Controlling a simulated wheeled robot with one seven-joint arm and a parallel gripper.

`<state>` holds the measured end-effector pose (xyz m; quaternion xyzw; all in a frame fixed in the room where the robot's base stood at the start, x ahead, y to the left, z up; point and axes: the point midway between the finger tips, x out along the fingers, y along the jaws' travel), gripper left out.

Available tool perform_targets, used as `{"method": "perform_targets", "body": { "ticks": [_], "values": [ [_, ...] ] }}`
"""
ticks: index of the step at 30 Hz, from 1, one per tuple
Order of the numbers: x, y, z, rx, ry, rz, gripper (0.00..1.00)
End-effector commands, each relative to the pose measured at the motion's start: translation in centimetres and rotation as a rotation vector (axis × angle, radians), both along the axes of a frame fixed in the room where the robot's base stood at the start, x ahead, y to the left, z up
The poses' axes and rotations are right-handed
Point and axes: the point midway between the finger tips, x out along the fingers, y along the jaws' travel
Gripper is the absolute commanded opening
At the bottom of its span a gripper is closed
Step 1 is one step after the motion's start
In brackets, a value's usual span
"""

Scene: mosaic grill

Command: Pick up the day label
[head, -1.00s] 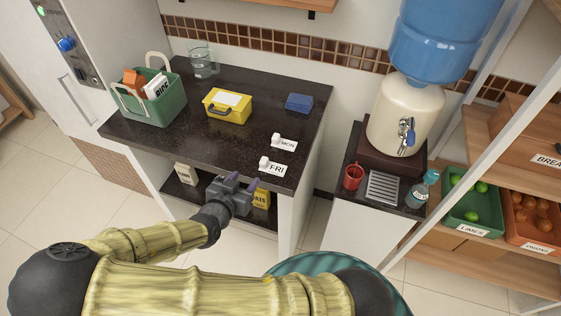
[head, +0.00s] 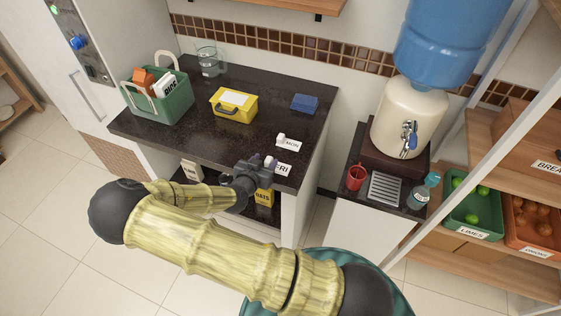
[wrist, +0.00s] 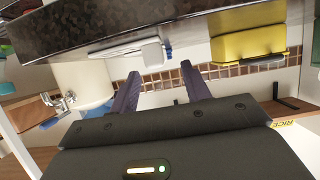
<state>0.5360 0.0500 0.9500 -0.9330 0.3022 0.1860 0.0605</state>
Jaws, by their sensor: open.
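Two white day labels, each a card with a small white block, lie near the right front of the dark counter. The FRI label (head: 282,169) is at the front edge, partly hidden by my gripper. The MON label (head: 289,145) lies behind it. My gripper (head: 263,161) is open and empty at the counter's front edge, close to the FRI label. The wrist view appears upside down. A white label block (wrist: 151,52) shows there beyond the spread fingers (wrist: 162,80), apart from them; its lettering cannot be read.
A yellow box (head: 232,108), green basket (head: 170,108), glass jug (head: 209,66) and blue block (head: 305,103) stand on the counter (head: 255,138). Oats (head: 264,197) and rice (head: 191,171) packets sit below. A water dispenser (head: 400,120) and red mug (head: 356,178) are right.

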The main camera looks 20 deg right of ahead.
Motion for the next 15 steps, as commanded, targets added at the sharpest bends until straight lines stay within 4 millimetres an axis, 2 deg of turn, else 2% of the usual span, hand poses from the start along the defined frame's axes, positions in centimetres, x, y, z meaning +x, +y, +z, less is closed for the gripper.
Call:
{"method": "perform_targets", "body": {
  "ticks": [8,15],
  "values": [
    [0.2,-0.4,-0.2,-0.003,0.000,-0.002,0.47],
    [1.7,-2.1,-1.5,-0.004,0.001,-0.004,0.47]
  ]
}}
